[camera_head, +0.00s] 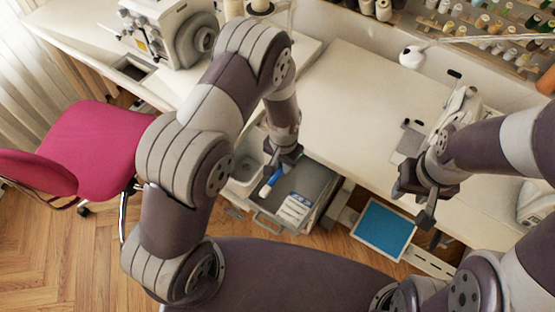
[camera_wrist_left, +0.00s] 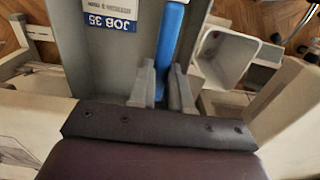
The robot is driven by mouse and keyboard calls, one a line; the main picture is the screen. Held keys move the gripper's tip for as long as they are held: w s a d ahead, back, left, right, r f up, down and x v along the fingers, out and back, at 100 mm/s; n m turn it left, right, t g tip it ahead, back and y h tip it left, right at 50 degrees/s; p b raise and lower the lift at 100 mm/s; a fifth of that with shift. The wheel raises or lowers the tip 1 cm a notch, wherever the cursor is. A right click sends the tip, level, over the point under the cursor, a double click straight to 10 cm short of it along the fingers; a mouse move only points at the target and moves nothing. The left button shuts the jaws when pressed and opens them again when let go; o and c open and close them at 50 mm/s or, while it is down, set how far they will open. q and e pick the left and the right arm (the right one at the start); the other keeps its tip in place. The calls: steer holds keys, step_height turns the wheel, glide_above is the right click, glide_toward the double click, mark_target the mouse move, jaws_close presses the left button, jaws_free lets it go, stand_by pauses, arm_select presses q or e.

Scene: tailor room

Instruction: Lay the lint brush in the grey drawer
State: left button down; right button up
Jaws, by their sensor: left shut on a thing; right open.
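The lint brush (camera_head: 271,181) shows as a blue piece below my left gripper (camera_head: 283,157) in the head view. My left gripper is shut on it. I cannot tell whether the brush touches the drawer floor. My right gripper (camera_head: 427,193) is open and empty over the table's front edge at right.
A white bin (camera_head: 248,168) stands left of the drawer. A blue panel (camera_head: 383,229) lies right of it. A pink chair (camera_head: 98,150) stands at left.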

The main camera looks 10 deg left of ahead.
mark_target(283, 181)
arm_select(q)
step_height(283, 181, down, 7)
steer(key=b, duration=0.5)
steer(key=shift+w+d+b, duration=0.1)
steer(key=shift+w+b, duration=0.05)
steer(key=shift+b, duration=0.25)
steer(key=shift+r, duration=0.1)
steer(key=c, duration=1)
jaws_free()
steer(key=shift+r, duration=0.1)
step_height(283, 181, up, 12)
steer(key=shift+r+p, duration=0.25)
steer(key=shift+p, duration=0.4)
